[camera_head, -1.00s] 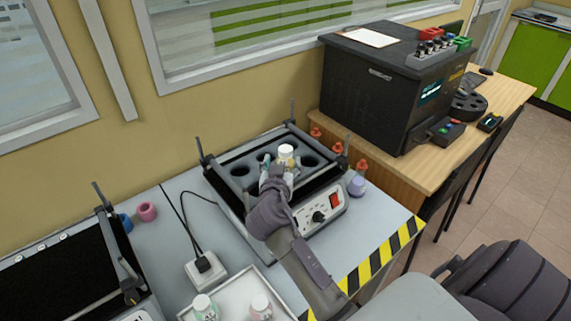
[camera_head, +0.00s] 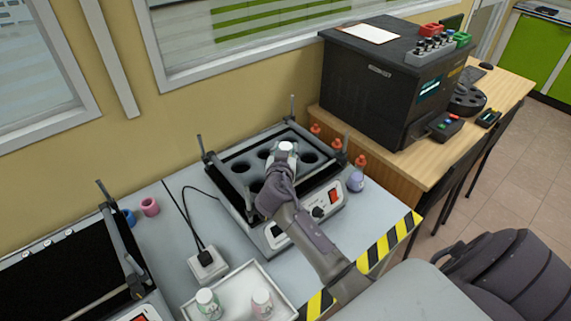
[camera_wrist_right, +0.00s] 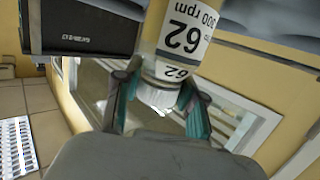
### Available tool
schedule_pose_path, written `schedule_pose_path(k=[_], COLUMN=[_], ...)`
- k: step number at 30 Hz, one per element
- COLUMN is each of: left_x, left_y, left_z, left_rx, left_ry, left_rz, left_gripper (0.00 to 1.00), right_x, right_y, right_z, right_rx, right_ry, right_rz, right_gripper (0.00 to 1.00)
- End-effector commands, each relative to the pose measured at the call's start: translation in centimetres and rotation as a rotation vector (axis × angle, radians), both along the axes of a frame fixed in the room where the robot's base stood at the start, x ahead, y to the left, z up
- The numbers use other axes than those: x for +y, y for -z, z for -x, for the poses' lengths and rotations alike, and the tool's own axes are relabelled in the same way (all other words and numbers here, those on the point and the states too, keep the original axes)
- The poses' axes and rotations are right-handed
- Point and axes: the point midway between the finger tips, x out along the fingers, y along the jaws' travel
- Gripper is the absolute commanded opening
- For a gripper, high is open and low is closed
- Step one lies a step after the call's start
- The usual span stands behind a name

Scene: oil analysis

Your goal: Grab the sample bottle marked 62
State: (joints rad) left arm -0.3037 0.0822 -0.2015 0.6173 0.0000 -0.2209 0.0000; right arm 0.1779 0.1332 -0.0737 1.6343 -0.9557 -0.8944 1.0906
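The sample bottle marked 62 (camera_wrist_right: 180,40) fills the top middle of the right wrist view, upside down in that picture, with a white label, a yellowish body and a white cap. My right gripper (camera_wrist_right: 158,98) has its teal finger pads on both sides of the bottle near the cap, shut on it. In the head view the bottle's white cap (camera_head: 287,146) shows at the right gripper (camera_head: 284,160), over the grey shaker (camera_head: 222,176) with round holes. The gripper hides most of the bottle there; I cannot tell whether its base is clear of the hole. My left gripper is not in view.
A white tray (camera_head: 240,273) with two bottles lies at the front. A lilac bottle (camera_head: 356,180) and several orange-capped bottles stand right of the shaker. A black analyser (camera_head: 375,90) is on the wooden desk behind. A second shaker (camera_head: 60,270) is at left.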

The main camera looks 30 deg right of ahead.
Motion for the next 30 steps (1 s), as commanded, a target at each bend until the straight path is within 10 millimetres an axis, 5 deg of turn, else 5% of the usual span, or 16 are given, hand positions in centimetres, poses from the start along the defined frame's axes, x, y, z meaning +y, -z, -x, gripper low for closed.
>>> schedule_pose_path(k=[6,20,30], left_x=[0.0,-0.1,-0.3], left_y=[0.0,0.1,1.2], left_z=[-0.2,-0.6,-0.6], left_rx=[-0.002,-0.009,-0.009], left_ry=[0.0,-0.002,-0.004], left_rz=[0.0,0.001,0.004], left_gripper=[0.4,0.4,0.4], right_x=[0.0,0.0,-0.7], right_y=[0.0,-0.2,-4.5], right_z=[0.0,0.0,0.2], right_rx=[0.001,0.0,-0.006], right_ry=[0.0,0.001,0.004], right_rz=[-0.001,-0.001,-0.001], right_gripper=[0.0,0.0,0.0])
